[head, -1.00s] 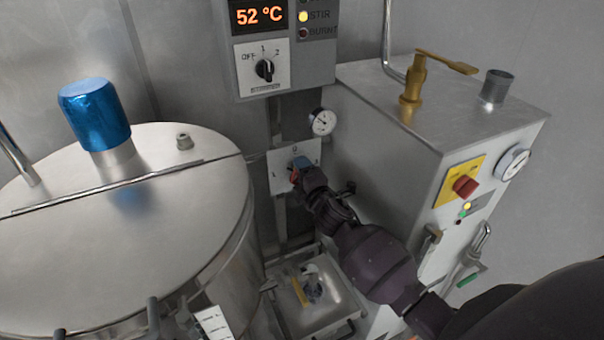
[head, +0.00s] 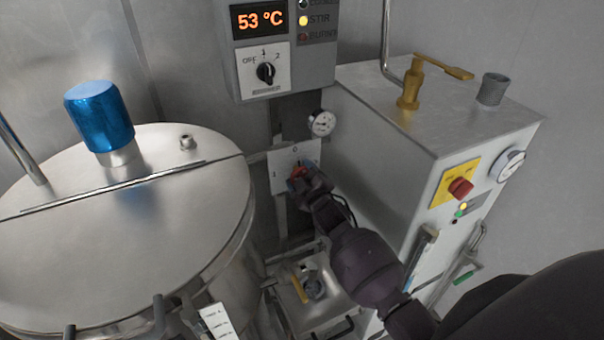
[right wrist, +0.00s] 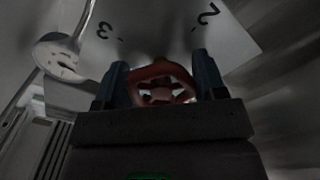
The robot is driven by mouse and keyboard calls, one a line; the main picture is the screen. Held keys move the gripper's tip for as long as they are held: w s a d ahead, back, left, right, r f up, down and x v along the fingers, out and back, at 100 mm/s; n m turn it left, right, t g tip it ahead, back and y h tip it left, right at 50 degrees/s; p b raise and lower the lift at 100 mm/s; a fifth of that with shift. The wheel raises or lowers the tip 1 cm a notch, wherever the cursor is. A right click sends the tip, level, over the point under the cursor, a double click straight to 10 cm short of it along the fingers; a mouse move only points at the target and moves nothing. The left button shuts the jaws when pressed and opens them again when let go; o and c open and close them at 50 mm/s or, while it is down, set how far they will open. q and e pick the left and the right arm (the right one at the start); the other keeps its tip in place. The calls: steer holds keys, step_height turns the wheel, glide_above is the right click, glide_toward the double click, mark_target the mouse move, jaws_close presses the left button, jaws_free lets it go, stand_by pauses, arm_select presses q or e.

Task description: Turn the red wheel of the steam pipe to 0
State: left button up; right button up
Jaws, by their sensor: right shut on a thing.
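The red wheel (head: 297,173) sits on a white dial plate (head: 280,160) on the wall. The plate shows 0 at the top and 1 at the left in the head view. My right gripper (head: 305,178) covers the wheel's lower right part. In the right wrist view, the red spoked wheel (right wrist: 160,88) lies between the two dark fingers of my right gripper (right wrist: 160,85), which is shut on it. The numbers 2 and 3 show on the plate there. A small dark mark shows just above the wheel, below the 0. My left gripper is out of view.
A pressure gauge (head: 322,123) is right above the plate. The control box (head: 232,60) reads 53 °C. A steel vat (head: 90,220) with a blue cap (head: 98,115) stands left. A steel machine (head: 395,150) stands close at right. A basin (head: 312,310) is below.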

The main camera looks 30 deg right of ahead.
steer(key=shift+m, duration=0.3)
steer(key=o, duration=0.9)
steer(key=s, duration=1)
steer(key=shift+s+a, duration=0.35)
steer(key=shift+s, duration=0.05)
steer(key=s+f+m+g, duration=0.2)
steer(key=s+f, duration=0.2)
steer(key=s, duration=0.2)
steer(key=s+a+f+m+g, duration=0.1)
steer(key=s+f+m+g, duration=0.1)
steer(key=s+f, duration=0.2)
steer(key=s+a+f+m+g, duration=0.1)
steer(key=s+f, duration=0.4)
steer(key=s, duration=0.5)
steer(key=shift+s+a+m+g+y, duration=0.1)
steer(key=shift+a+m+g+y, duration=0.1)
steer(key=shift+m+g, duration=0.25)
steer(key=shift+a+m+g+y, duration=0.1)
steer(key=shift+m+g+y, duration=0.15)
steer(key=shift+m, duration=0.4)
